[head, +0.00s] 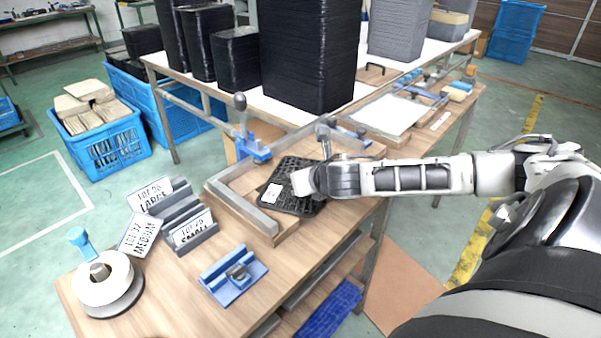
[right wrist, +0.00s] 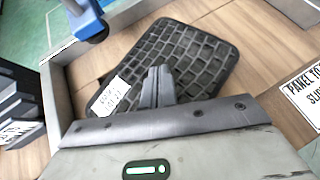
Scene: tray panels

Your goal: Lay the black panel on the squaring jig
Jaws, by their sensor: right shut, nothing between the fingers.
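The black panel (head: 299,205), a grid-patterned tray with a white label, lies inside the corner of the squaring jig (head: 240,215), which has metal rails on a wooden base. In the right wrist view the panel (right wrist: 195,55) sits at an angle to the jig's rail (right wrist: 55,100), with a gap between them. My right gripper (head: 296,183) is over the panel in the head view. In the right wrist view its fingers (right wrist: 158,82) are shut and empty, in front of the panel. I cannot tell whether they touch it. My left gripper is not in view.
Lot signs in grey holders (head: 185,215), a tape roll (head: 103,280) and a blue fixture (head: 235,274) stand on the near bench. A blue clamp (head: 254,148) stands at the jig's far side. Tall black stacks (head: 310,50) stand behind. A printed sign (right wrist: 305,95) lies right of the panel.

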